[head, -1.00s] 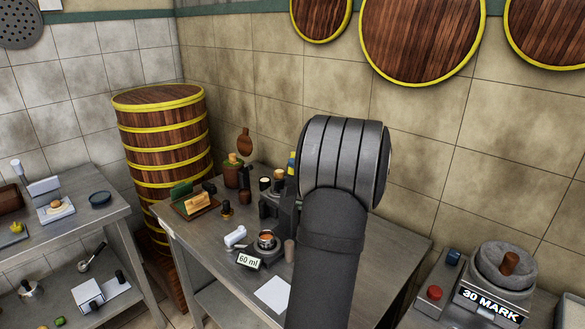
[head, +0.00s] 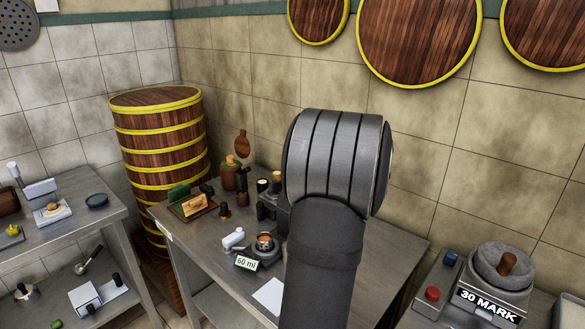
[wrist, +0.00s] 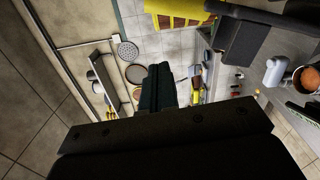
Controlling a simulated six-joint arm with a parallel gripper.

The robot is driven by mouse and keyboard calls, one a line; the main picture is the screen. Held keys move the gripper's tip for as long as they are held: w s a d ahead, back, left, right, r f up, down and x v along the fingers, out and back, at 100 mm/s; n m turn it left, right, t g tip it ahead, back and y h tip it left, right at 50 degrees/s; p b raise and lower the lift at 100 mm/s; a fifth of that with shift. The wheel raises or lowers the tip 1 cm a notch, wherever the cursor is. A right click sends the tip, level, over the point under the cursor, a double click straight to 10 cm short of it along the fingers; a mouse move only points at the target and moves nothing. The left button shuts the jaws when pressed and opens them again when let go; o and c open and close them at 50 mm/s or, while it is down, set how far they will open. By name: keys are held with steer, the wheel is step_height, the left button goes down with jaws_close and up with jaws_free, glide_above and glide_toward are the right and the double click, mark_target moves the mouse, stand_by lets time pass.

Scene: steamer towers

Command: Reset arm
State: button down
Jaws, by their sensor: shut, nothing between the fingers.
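My dark grey arm rises in front of the worktable in the head view, and its rounded joint hides my gripper there. In the wrist view my gripper (wrist: 160,88) shows as dark, closed fingers with nothing held between them. It points out into the room, apart from the table items.
The worktable (head: 205,262) carries a scale reading 60 ml (head: 247,263), a cup of brown contents (head: 264,241) and a small board (head: 193,206). A steamer tower (head: 160,150) stands behind it. A 30 MARK machine (head: 487,302) is at right, a side table (head: 75,225) at left.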

steer(key=v, duration=0.8)
steer(key=shift+d, duration=0.25)
steer(key=w+a+f, duration=0.1)
steer(key=w+a, duration=0.3)
steer(key=w, duration=0.6)
steer(key=shift+w+a, duration=0.25)
